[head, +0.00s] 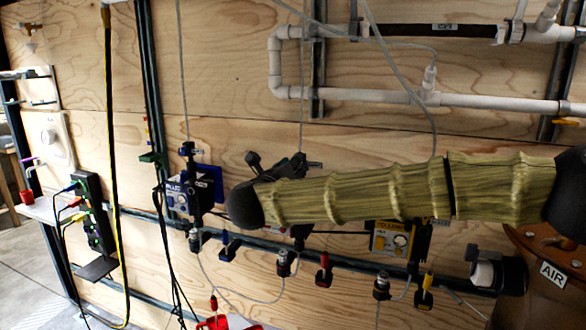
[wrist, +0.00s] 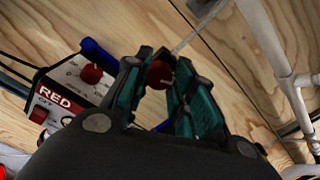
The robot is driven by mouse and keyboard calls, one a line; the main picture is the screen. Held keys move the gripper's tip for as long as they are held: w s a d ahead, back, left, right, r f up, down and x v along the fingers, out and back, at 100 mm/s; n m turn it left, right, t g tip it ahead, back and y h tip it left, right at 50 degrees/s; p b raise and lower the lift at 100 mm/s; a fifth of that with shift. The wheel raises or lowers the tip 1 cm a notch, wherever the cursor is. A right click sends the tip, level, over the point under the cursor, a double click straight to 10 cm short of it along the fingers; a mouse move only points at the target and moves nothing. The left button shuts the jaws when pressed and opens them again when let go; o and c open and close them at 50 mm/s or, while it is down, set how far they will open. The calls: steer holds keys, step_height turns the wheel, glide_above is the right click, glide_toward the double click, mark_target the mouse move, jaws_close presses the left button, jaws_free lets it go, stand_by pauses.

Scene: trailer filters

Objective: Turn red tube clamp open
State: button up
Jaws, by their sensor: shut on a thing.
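The red tube clamp (wrist: 159,74) shows in the wrist view as a dark red knob on a pale tube. My gripper (wrist: 165,62) has its teal-padded fingers closed around it, one on each side. Below and left of the fingers is a white box labelled RED (wrist: 55,100) with a red knob on its face. In the head view my gripper (head: 283,167) is in front of the plywood wall, partly behind my sleeved arm. The red clamp cannot be made out there, and the red box is mostly hidden.
A blue box (head: 176,196) is left of my gripper and a yellow box (head: 391,241) is below my arm. White pipes (head: 480,102) run along the upper right wall. Thin tubes hang down near the gripper, and a dark rail (head: 345,262) crosses below.

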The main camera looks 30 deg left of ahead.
steer(key=n, duration=0.3)
steer(key=shift+r+n, duration=0.1)
steer(key=shift+n, duration=0.3)
steer(key=n+p, duration=0.1)
steer(key=n, duration=0.2)
steer(key=shift+n, duration=0.3)
steer(key=n+p, duration=0.1)
steer(key=n, duration=0.4)
steer(key=shift+f, duration=0.2)
steer(key=o, duration=1)
steer(key=shift+a, duration=0.1)
steer(key=shift+o, duration=0.2)
steer(key=shift+s, duration=0.1)
steer(key=v, duration=1.2)
